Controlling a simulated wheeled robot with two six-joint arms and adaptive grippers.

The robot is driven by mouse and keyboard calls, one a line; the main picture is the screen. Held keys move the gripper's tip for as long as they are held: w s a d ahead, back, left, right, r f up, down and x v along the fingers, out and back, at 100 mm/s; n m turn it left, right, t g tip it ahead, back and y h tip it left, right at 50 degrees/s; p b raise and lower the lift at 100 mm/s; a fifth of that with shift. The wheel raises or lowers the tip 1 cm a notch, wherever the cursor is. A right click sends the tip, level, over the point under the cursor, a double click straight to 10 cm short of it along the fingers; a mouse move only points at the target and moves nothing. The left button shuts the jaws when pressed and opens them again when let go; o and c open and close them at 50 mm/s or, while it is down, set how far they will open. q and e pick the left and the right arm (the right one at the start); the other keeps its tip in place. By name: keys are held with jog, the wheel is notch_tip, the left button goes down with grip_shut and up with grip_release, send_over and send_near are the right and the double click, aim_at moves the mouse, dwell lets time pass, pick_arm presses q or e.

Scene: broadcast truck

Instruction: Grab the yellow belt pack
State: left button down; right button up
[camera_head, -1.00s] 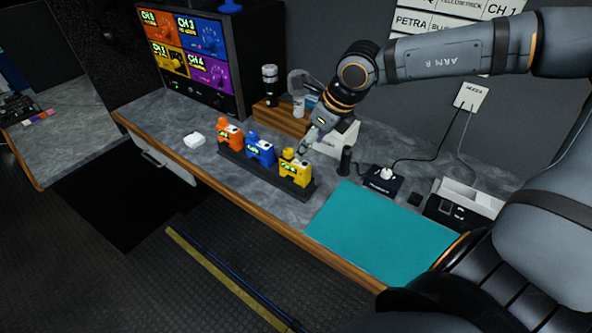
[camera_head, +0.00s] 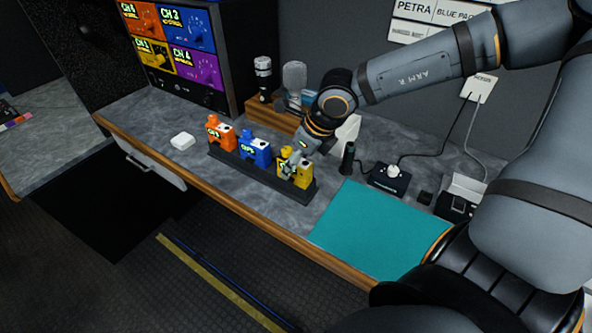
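The yellow belt pack (camera_head: 302,178) stands upright in the right end of a dark rack (camera_head: 235,166) on the grey counter. A blue belt pack (camera_head: 254,150) is in the middle and an orange one (camera_head: 220,134) at the left. My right gripper (camera_head: 291,165) reaches down from behind to the yellow pack. Its fingers overlap the pack's upper left part and hide some of it. I cannot tell whether they touch it or how far apart they are. My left gripper is not in view.
A teal mat (camera_head: 375,230) lies right of the rack. A dark cylinder (camera_head: 347,158) and a black box with a white plug (camera_head: 390,178) stand behind it. A small white case (camera_head: 182,141) lies left. A monitor (camera_head: 180,55) stands at the back left.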

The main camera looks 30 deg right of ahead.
jog(key=shift+w+f, duration=0.15)
jog(key=shift+w, duration=0.1)
jog(key=c, duration=0.7)
grip_shut()
notch_tip(320, 180, up, 10)
jog(key=shift+r+p, duration=0.1)
jog(key=shift+p, duration=0.55)
